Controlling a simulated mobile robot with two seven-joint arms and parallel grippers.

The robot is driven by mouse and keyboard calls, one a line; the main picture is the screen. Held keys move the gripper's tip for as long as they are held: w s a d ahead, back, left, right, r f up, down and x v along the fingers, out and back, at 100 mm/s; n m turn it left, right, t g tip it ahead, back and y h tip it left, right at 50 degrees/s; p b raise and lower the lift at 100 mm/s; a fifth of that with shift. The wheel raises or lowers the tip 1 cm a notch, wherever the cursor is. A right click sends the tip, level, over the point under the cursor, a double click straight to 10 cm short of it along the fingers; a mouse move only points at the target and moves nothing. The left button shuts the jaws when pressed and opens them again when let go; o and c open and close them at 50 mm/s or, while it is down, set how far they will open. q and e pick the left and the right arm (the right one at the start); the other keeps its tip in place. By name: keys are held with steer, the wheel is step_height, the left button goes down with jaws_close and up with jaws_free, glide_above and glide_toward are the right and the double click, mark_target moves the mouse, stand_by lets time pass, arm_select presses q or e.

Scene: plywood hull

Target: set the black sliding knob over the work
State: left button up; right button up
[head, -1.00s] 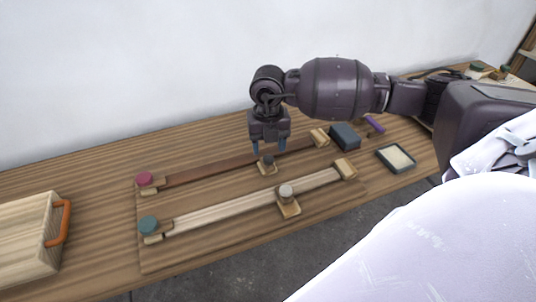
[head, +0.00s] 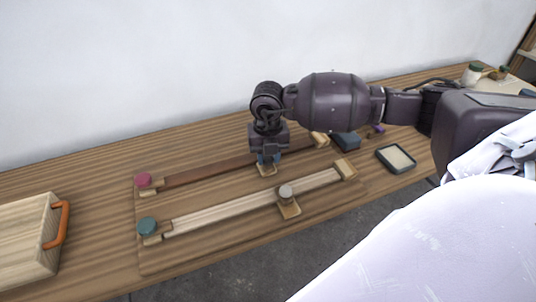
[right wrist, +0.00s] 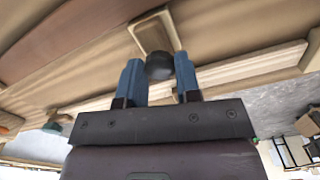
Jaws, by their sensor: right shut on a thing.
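The black sliding knob (right wrist: 159,66) sits on a small wooden slider block (right wrist: 155,34) at the dark brown strip (head: 210,170), the rear one on the board. My right gripper (head: 268,158) has come down over it from above. In the right wrist view the two blue fingers of the right gripper (right wrist: 159,78) stand on either side of the knob and are shut on it. In the head view the gripper hides the knob, and only the edge of its slider block (head: 267,170) shows. My left gripper is not in view.
A pale strip (head: 250,202) with a grey knob (head: 286,191) lies in front. Red (head: 143,180) and teal (head: 147,226) knobs mark the left ends. A dark box (head: 345,141) and a shallow tray (head: 396,158) stand right. A wooden box (head: 25,240) is far left.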

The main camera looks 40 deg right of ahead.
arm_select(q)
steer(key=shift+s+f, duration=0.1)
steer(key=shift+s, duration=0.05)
arm_select(e)
jaws_close()
steer(key=shift+w+d, duration=0.15)
steer(key=shift+w, duration=0.4)
steer(key=shift+w+d+f+b, duration=0.15)
steer(key=shift+w+b, duration=0.1)
steer(key=shift+w, duration=0.2)
steer(key=shift+w+d+r+b, duration=0.1)
steer(key=shift+w+b, duration=0.1)
steer(key=shift+w, duration=0.25)
steer(key=o, duration=1)
jaws_free()
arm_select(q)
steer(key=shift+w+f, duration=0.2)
